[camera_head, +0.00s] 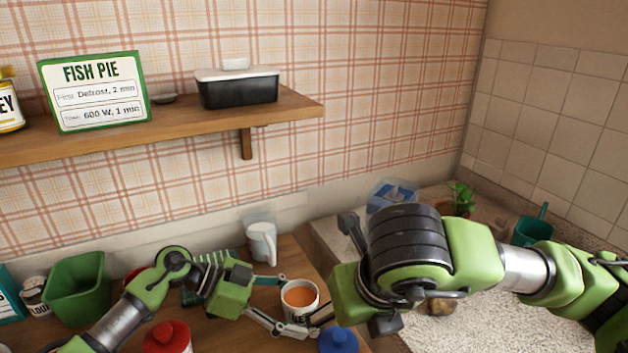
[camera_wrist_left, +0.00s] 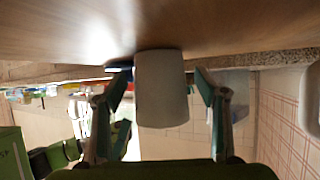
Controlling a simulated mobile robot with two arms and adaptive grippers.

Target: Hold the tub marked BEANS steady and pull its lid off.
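A white round tub (camera_head: 299,312) stands on the wooden counter, with orange inside its rim and no lid on it. Dark lettering on its side is partly hidden, so I cannot read the whole word. My left gripper (camera_head: 291,302) is open, with its fingers on either side of the tub. In the left wrist view the pale tub wall (camera_wrist_left: 161,95) is between the open fingertips, with a gap at the right finger. A blue knobbed lid (camera_head: 338,341) lies at the bottom edge; what is under it is cut off. My right arm is large in front, and its fingertips are not clear.
A red knobbed canister (camera_head: 168,339), a green bin (camera_head: 78,288) and a white jug (camera_head: 262,243) stand on the counter. A shelf (camera_head: 190,121) above holds a FISH PIE sign (camera_head: 93,91) and a dark lidded box (camera_head: 237,90). Speckled worktop (camera_head: 470,325) lies right.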

